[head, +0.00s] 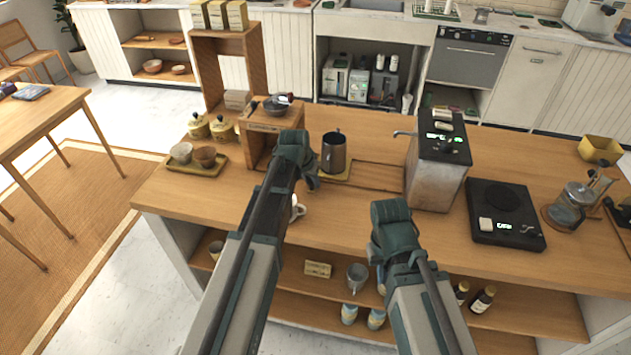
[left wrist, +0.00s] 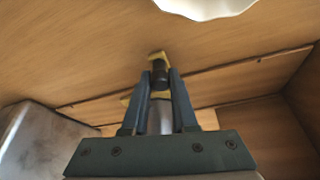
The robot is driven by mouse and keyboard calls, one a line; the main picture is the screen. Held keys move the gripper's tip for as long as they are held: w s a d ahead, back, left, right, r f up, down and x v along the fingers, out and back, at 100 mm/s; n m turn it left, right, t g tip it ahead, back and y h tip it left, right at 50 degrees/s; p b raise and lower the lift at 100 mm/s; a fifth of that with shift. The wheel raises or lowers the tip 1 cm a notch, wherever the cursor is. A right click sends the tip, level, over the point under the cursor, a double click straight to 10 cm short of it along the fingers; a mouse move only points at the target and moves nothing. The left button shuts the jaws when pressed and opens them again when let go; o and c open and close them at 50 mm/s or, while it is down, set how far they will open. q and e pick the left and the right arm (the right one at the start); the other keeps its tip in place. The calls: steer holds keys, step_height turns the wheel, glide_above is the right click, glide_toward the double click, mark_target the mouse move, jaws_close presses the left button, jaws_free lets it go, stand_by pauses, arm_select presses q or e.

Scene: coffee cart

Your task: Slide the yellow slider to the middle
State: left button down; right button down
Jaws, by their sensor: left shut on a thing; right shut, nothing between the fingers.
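In the left wrist view the yellow slider (left wrist: 157,56) shows as a small yellow piece with a dark part at my left gripper's fingertips. My left gripper (left wrist: 160,75) is shut on it, just above the wooden counter. More yellow shows behind the fingers; I cannot tell whether it is the same part. In the head view my left gripper (head: 312,182) is low over the counter, beside the dark mug, and my own arm hides the slider. My right gripper (head: 377,255) is at the counter's front edge, shut and empty, with its fingertips mostly hidden.
A dark mug (head: 334,152) stands on a yellow mat (head: 340,175). A wooden stand (head: 262,150) is to the left, a metal grinder (head: 432,180) and a black scale (head: 488,205) to the right. A white cup (head: 298,209) stands close to my left arm.

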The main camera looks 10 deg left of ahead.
arm_select(q)
steer(key=c, duration=0.7)
jaws_free()
steer(key=shift+r, duration=0.1)
steer(key=p+v, duration=1.2)
steer(key=v, duration=0.1)
steer(key=shift+s+r+p, duration=0.25)
steer(key=shift+p, duration=0.15)
